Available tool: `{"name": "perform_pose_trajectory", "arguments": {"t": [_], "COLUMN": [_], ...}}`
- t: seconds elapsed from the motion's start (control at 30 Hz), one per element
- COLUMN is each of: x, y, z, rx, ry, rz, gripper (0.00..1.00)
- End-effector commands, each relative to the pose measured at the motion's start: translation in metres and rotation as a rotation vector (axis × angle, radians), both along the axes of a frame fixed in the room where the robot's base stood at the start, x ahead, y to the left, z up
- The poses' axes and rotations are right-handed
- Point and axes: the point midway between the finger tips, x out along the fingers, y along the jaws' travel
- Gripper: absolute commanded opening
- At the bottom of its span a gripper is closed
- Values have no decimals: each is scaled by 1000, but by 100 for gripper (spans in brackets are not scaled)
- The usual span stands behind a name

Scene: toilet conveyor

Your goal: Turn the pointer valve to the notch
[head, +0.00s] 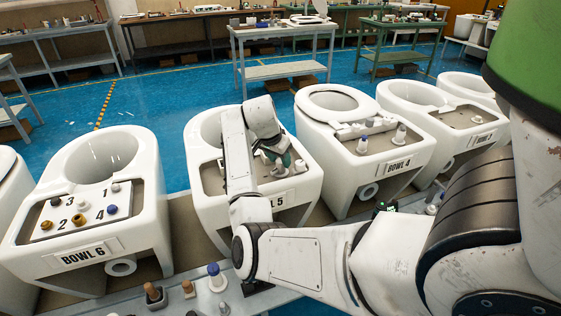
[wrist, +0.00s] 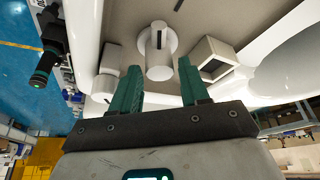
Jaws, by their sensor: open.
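In the wrist view a pale knob (wrist: 158,40) with a dark line on it stands on a round white base on the bowl's panel; it looks like the pointer valve. A short dark mark (wrist: 178,5) lies on the panel just beyond it; I cannot tell whether it is the notch. My gripper (wrist: 157,85) has two green fingers spread apart, with the knob's base ahead of and between them, apparently not gripped. In the head view my gripper (head: 277,168) is low over the panel of Bowl 5 (head: 205,213), and my arm hides part of that panel.
On the same panel a white open box (wrist: 214,60) sits right of the knob and a pale cylinder (wrist: 105,80) left of it. Bowl 6 (head: 140,250) and Bowl 4 (head: 345,205) flank Bowl 5. Loose bottles, including a blue-capped one (head: 217,280), stand on the near ledge.

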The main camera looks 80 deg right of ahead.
Motion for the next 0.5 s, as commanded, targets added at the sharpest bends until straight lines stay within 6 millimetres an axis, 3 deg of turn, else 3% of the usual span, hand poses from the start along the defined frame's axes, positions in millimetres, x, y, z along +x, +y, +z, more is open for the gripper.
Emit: {"name": "perform_pose_trajectory", "arguments": {"t": [0.2,0.5], "x": [-3,-3], "y": [-7,-8], "z": [-19,-22], "rx": [1,0], "ry": [1,-1], "rz": [1,0], "gripper": [45,45]}}
